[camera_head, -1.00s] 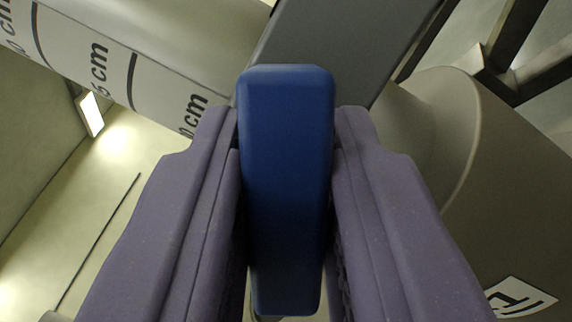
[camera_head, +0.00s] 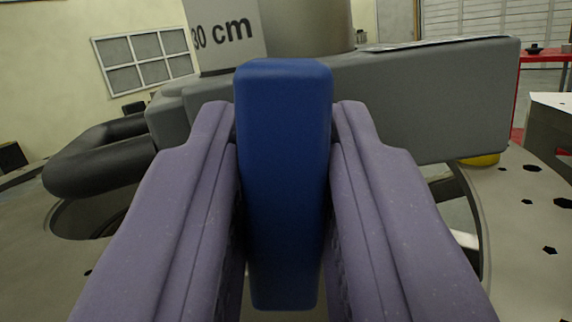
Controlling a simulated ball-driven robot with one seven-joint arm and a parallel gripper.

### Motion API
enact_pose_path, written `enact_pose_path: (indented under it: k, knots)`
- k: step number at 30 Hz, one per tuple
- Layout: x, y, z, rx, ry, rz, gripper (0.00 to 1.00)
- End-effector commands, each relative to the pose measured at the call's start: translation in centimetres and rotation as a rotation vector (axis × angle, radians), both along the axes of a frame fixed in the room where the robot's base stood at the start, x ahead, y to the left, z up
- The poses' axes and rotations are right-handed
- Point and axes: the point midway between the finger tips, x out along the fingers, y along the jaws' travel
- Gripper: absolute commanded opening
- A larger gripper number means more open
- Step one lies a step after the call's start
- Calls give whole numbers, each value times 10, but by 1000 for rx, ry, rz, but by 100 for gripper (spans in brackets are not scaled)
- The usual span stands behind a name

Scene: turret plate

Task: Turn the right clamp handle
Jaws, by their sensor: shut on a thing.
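The blue clamp handle (camera_head: 284,180) stands lengthwise in the middle of the head camera view. My gripper (camera_head: 285,125) has its two purple fingers on the left and right sides of the handle, shut on it. The handle's top end sticks up past the fingertips. Behind it lies a grey bar-shaped block (camera_head: 430,100), which runs to the right. The handle hides part of this block, so I cannot see how the two join.
A grey post marked "30 cm" (camera_head: 228,35) and a round column (camera_head: 310,25) rise behind the block. A black ring-like handle (camera_head: 100,155) is at the left. A plate with holes (camera_head: 535,215) spreads at the right. A red frame (camera_head: 535,58) stands farther back.

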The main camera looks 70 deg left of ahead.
Motion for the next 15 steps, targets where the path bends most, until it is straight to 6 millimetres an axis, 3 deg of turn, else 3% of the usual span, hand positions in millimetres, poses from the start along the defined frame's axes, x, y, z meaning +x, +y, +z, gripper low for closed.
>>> enact_pose_path:
  k: [15]
  knots:
    - [0, 0, 2, -75, -163, -1, 0]
